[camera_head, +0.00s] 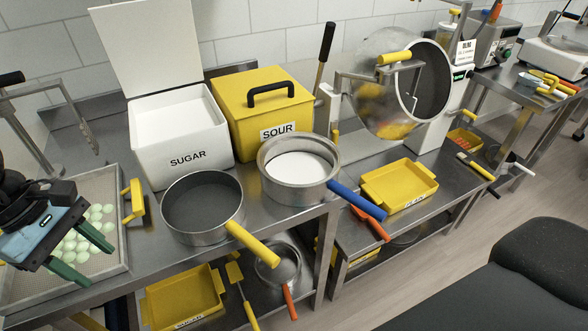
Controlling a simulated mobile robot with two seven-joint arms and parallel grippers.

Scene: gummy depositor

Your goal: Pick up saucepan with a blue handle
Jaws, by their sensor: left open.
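The saucepan with the blue handle (269,185) stands upright on the steel counter, right of the middle of the counter. White material fills its inside, and its blue handle (356,200) points to the lower right, out past the counter's edge. My left gripper (80,254) is at the far left, over a mesh tray with pale green pieces. Its green-tipped fingers are apart, with nothing visibly held. It is well to the left of the saucepan and apart from it. My right gripper is not in view.
A pan with a yellow handle (202,205) stands between my left gripper and the saucepan. Behind are the white SUGAR bin (185,135) and the yellow SOUR box (262,110). A tilted steel drum (385,85) and a yellow tray (400,185) are to the right.

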